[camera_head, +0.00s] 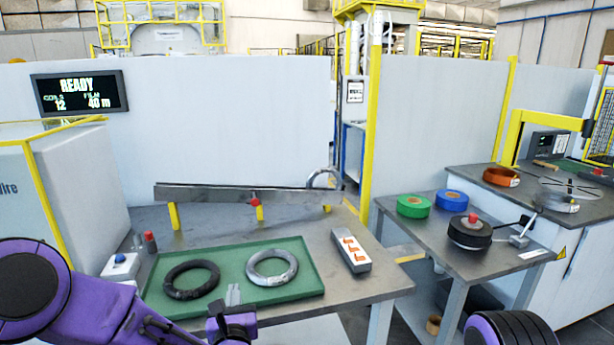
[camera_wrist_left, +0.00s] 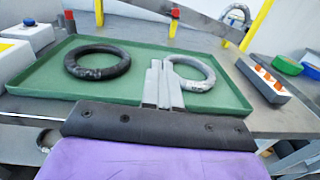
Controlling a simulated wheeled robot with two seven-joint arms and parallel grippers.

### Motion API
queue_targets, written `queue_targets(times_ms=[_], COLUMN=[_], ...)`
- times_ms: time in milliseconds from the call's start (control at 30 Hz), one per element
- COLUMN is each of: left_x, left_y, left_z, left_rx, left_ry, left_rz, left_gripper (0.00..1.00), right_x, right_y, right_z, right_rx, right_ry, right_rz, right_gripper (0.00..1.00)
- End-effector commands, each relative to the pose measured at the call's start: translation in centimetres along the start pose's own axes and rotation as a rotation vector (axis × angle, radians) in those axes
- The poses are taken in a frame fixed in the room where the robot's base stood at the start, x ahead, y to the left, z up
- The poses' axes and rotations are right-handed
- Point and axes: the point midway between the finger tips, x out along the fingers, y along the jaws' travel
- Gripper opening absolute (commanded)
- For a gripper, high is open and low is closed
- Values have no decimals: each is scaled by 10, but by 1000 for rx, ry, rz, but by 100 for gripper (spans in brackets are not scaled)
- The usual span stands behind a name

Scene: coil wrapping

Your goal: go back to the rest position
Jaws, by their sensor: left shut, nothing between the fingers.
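My left gripper (camera_head: 234,295) is low in the head view, over the front edge of the green tray. Its grey fingers are shut with nothing between them, and they also show in the left wrist view (camera_wrist_left: 163,84). A black coil (camera_head: 191,279) lies in the left half of the tray and a silver-grey coil (camera_head: 271,267) in the right half. In the left wrist view the fingertips overlap the left side of the silver-grey coil (camera_wrist_left: 190,74); I cannot tell whether they touch. A purple and black part of my right arm shows at the lower right, its gripper out of view.
The green tray (camera_head: 311,277) lies on a grey table (camera_head: 380,290) with a white orange-buttoned box (camera_head: 350,251) and an inclined rail (camera_head: 230,193). A right-hand table holds green (camera_head: 413,206) and blue (camera_head: 451,200) rolls and a black roll (camera_head: 470,232). An orange coil (camera_head: 501,177) sits behind.

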Motion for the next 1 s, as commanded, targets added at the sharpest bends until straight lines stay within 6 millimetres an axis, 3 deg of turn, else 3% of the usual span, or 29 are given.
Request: queue_targets(times_ms=[367,633,767,833,967,1000], left_x=[-2,-17,-39,-63,-132,-157], left_y=[-5,-2,12,28,74,91], left_z=[-6,-38,-84,-125,-208,-230], left_rx=[316,825,1225,1514,2041,2168], left_ry=[22,93,169,230,327,348], left_rz=[-33,-128,-247,-370,-727,-856], left_gripper=[0,0,0,0,0,0], right_x=[0,0,0,0,0,0], right_y=[0,0,0,0,0,0], right_z=[0,0,0,0,0,0], right_rx=[0,0,0,0,0,0], right_ry=[1,0,0,0,0,0], right_rz=[0,0,0,0,0,0], right_gripper=[53,53,53,53,53,53])
